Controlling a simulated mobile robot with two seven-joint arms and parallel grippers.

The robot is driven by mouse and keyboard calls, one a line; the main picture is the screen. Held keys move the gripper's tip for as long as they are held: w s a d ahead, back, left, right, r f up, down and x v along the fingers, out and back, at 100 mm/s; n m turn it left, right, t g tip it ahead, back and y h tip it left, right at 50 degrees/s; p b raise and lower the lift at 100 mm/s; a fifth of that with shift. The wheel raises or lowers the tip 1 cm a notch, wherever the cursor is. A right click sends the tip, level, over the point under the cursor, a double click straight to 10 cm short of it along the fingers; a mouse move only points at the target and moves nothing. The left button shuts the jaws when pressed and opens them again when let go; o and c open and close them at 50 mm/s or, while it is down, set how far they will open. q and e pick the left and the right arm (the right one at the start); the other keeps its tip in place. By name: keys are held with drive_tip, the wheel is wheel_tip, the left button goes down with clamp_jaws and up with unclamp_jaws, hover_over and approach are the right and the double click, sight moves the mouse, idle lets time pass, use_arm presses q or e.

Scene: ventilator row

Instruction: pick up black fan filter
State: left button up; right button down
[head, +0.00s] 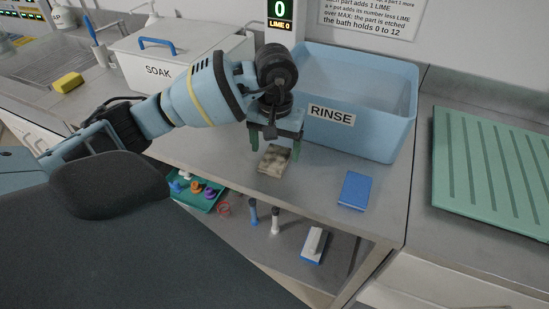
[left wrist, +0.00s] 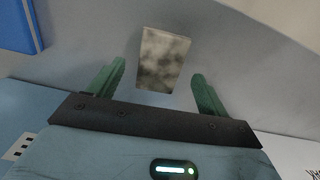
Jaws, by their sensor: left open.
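A small flat rectangular piece with a mottled grey-beige face (head: 274,161) lies on the steel counter in front of the rinse tub. It may be the fan filter under a coating; no plainly black filter shows. My left gripper (head: 275,146) is open, pointing down over this piece, with a green finger towards each side. In the left wrist view the piece (left wrist: 163,60) lies just beyond and between the fingertips (left wrist: 160,80), with nothing held. The gripper and wrist hide part of the counter behind. My right gripper is not in view.
The blue rinse tub (head: 385,135) stands close behind the gripper. A blue block (head: 355,190) lies to the right. The white soak box (head: 125,62) is at the left, the green ribbed mat (head: 490,165) at the right. A shelf below holds a teal tray (head: 198,203) and tools.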

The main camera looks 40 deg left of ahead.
use_arm(q)
drive_tip(key=shift+f, duration=1.2)
drive_tip(key=c, duration=1.1)
drive_tip(key=shift+o, duration=0.2)
drive_tip(key=shift+r, duration=0.15)
drive_tip(key=shift+r, duration=0.65)
drive_tip(key=shift+d+r, duration=0.2)
drive_tip(key=shift+r, duration=0.85)
drive_tip(key=s+d, duration=0.1)
drive_tip(key=d, duration=0.4)
drive_tip(key=s+d+r+b, duration=0.1)
drive_tip(key=d, duration=0.4)
drive_tip(key=s+d+b, duration=0.1)
drive_tip(key=d, duration=0.4)
drive_tip(key=shift+s+d+r, duration=0.1)
drive_tip(key=shift+s+r, duration=0.1)
drive_tip(key=shift+s, duration=0.05)
